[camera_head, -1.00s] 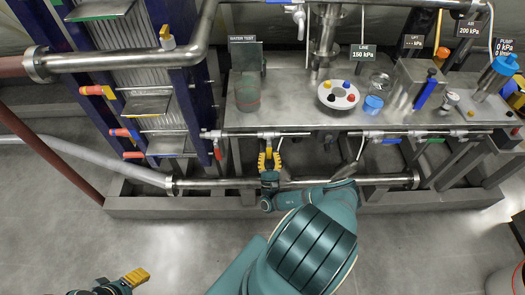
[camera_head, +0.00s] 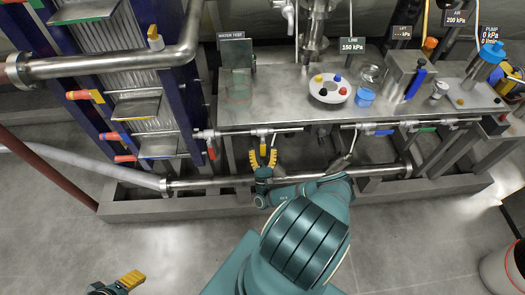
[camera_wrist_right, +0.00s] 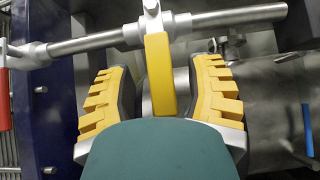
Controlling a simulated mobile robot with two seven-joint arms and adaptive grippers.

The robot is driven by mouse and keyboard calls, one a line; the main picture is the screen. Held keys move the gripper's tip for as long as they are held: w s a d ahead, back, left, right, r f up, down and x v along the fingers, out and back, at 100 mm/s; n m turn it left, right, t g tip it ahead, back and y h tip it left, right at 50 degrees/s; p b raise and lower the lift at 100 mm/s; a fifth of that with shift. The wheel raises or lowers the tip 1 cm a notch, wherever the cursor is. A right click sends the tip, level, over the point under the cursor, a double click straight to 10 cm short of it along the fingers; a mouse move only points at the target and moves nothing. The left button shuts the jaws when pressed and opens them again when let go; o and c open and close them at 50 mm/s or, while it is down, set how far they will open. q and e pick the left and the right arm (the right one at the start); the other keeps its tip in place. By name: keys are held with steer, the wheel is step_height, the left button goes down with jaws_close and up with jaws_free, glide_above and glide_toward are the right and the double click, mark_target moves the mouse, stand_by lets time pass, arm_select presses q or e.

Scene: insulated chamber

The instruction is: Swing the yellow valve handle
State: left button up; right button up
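The yellow valve handle (camera_wrist_right: 160,72) hangs down from a valve on a thin steel pipe. In the right wrist view it lies between the two yellow-padded fingers of my right gripper (camera_wrist_right: 160,98), with a gap on both sides. The fingers are open. In the head view the handle (camera_head: 262,147) shows small under the front edge of the bench, with the right gripper (camera_head: 262,160) around its lower end. My left gripper (camera_head: 131,280) is at the lower left, away from the valve; only its yellow finger pad shows clearly.
A red handle (camera_head: 211,149) hangs left of the yellow one, and blue (camera_head: 384,132) and green handles are to the right. A thick steel pipe (camera_head: 220,183) runs below. The steel bench (camera_head: 300,113) above carries several vessels. The floor in front is clear.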

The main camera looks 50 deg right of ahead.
steer(key=shift+f, duration=0.1)
steer(key=v, duration=0.7)
steer(key=shift+a, duration=0.15)
steer(key=shift+f, duration=0.1)
